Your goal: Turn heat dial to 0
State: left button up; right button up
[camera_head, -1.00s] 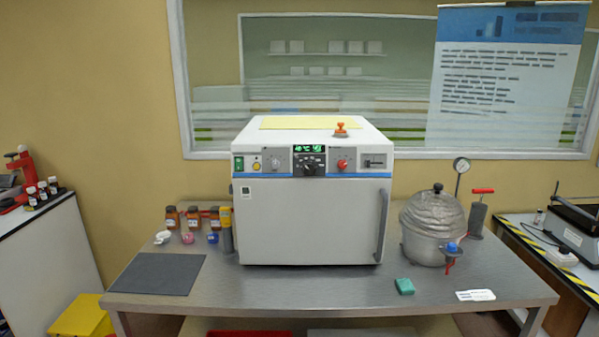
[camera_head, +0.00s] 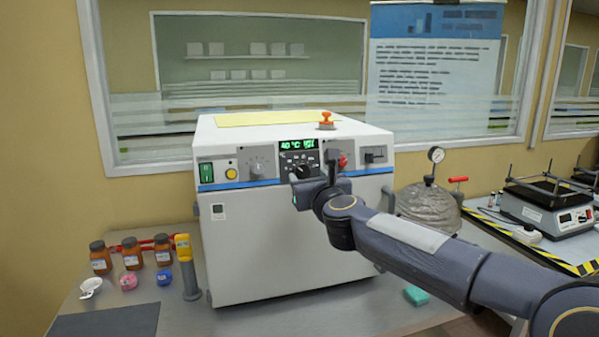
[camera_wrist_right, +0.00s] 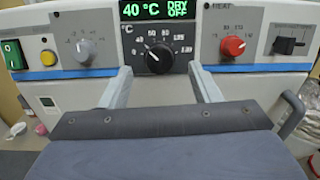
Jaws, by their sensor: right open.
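The oven (camera_head: 285,240) is a white box with a control panel. Its black °C dial (camera_wrist_right: 160,58) sits mid-panel under a green display (camera_wrist_right: 152,12) reading 40 °C and DRY OFF. The dial's white mark points up and left. A red knob (camera_wrist_right: 232,46) beside the word HEAT is right of it; in the head view my arm partly covers that knob (camera_head: 343,161). My right gripper (camera_wrist_right: 161,78) is open and empty, one finger to each side below the black dial; contact with it cannot be told. My left gripper is in neither current view.
A grey knob (camera_wrist_right: 83,51) and green switch (camera_wrist_right: 12,55) are left of the dial. A black switch (camera_wrist_right: 289,46) is at right. Brown bottles (camera_head: 131,253) and a yellow-topped tool (camera_head: 186,266) stand left of the oven, a covered pot (camera_head: 428,206) right.

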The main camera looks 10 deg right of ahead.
aim_at(303, 171)
jog(key=shift+w+p, duration=0.45)
jog(key=shift+w, duration=1.9)
jog(key=shift+c, duration=0.5)
jog(key=c, duration=0.9)
jog(key=shift+f+n, duration=0.1)
jog(key=shift+n, duration=0.4)
jog(key=shift+n+y+b, duration=0.3)
jog(key=shift+n+y, duration=0.2)
jog(key=shift+n, duration=0.6)
jog(key=shift+n+y, duration=0.4)
jog(key=shift+n, duration=1.6)
jog(key=o, duration=1)
